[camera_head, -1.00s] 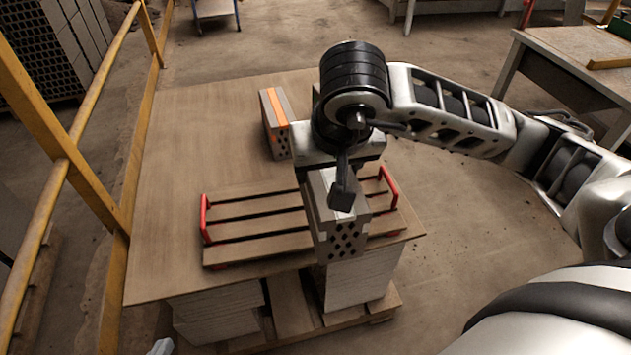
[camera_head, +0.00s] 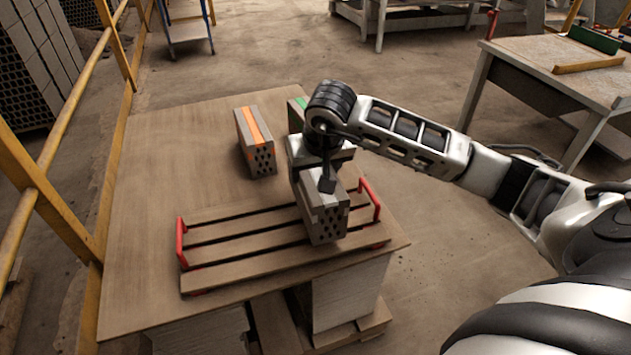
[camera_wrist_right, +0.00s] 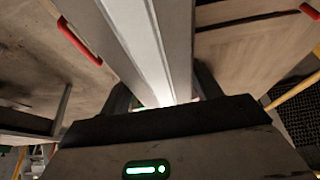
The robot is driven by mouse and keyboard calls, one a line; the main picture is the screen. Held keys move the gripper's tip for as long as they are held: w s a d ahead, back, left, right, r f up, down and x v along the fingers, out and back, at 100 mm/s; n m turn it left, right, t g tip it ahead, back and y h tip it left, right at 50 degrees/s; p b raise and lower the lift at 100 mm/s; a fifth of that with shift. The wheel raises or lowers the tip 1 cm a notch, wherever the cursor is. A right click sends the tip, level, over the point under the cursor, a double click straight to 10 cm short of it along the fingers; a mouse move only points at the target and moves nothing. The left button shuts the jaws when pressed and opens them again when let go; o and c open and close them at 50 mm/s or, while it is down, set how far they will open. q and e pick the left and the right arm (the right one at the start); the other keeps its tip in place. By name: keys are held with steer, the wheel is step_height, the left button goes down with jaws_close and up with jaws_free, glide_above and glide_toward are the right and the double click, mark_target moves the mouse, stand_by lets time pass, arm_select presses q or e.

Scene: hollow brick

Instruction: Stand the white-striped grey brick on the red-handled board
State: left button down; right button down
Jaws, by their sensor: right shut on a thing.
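My right gripper (camera_head: 323,188) is shut on the white-striped grey brick (camera_head: 326,222), gripping it near its top. The brick is upright, its holed end facing me, over the right part of the red-handled board (camera_head: 230,271). I cannot tell whether its underside touches the slats. The board is a set of wooden slats with a red handle at each end. In the right wrist view the brick's pale stripe (camera_wrist_right: 150,45) runs up between the fingers, and a red handle (camera_wrist_right: 78,42) shows at left. My left gripper is not in view.
An orange-striped brick (camera_head: 255,143) stands behind the board on the wooden table (camera_head: 150,180). A green-striped brick (camera_head: 296,115) stands partly hidden behind my right gripper. The table's left side is clear. A yellow railing (camera_head: 50,190) runs along the left.

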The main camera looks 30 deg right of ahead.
step_height(320, 180, down, 2)
steer(key=shift+w+f, duration=0.1)
steer(key=shift+f, duration=0.1)
steer(key=shift+d+f+b, duration=0.1)
steer(key=shift+f+b, duration=0.2)
steer(key=shift+f, duration=0.05)
steer(key=shift+f, duration=0.1)
steer(key=c, duration=0.7)
jaws_free()
steer(key=shift+f, duration=0.2)
steer(key=shift+c, duration=0.2)
steer(key=o, duration=0.4)
